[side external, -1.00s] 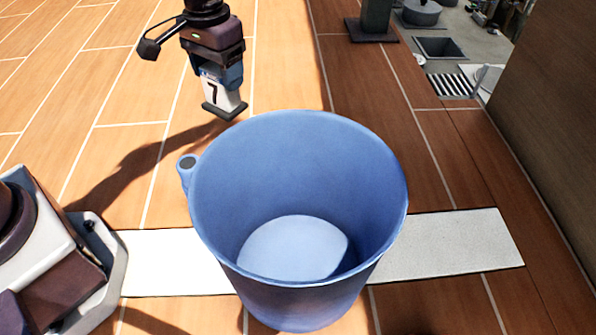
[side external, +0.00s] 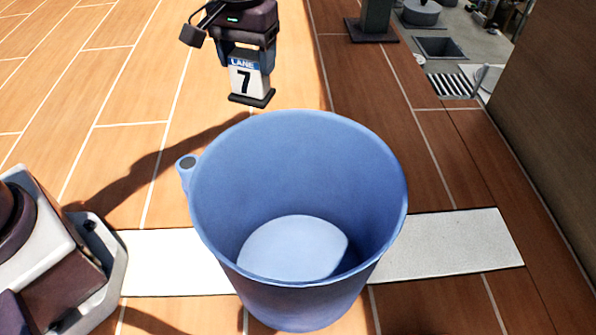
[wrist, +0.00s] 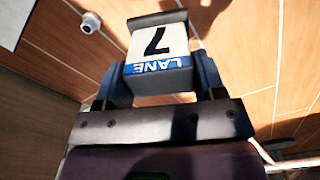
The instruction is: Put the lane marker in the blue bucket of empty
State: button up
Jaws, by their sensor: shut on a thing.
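The lane marker (side external: 247,82) is a white block with a blue "LANE" band, a black 7 and a dark base. My gripper (side external: 246,62) is shut on its upper part and holds it upright in the air, behind the blue bucket's far rim in the side view. In the wrist view the lane marker (wrist: 158,45) sits between the two fingers of my gripper (wrist: 160,80). The blue bucket (side external: 300,160) stands upright in the middle of the side view. Its visible inside is empty.
The bucket stands over a white strip (side external: 450,245) on the orange tiled floor. A brown wall (side external: 555,120) rises at the right. A dark post (side external: 374,20) stands at the back. Tiled floor at the left back is clear.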

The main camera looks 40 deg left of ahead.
jog(key=w+d+r+n, duration=0.5)
jog(key=w+d+r, duration=0.3)
jog(key=d, duration=0.4)
jog(key=s+d+r, duration=0.2)
jog(key=s+d, duration=1.2)
jog(key=s, duration=0.1)
jog(key=s+a+f, duration=0.3)
jog(key=a+f, duration=0.4)
jog(key=f, duration=0.1)
jog(key=shift+w+a+f, duration=0.1)
jog(key=shift+w+f, duration=0.05)
jog(key=shift+f, duration=4.25)
jog(key=shift+w+a+f, duration=0.1)
jog(key=shift+f, duration=4.25)
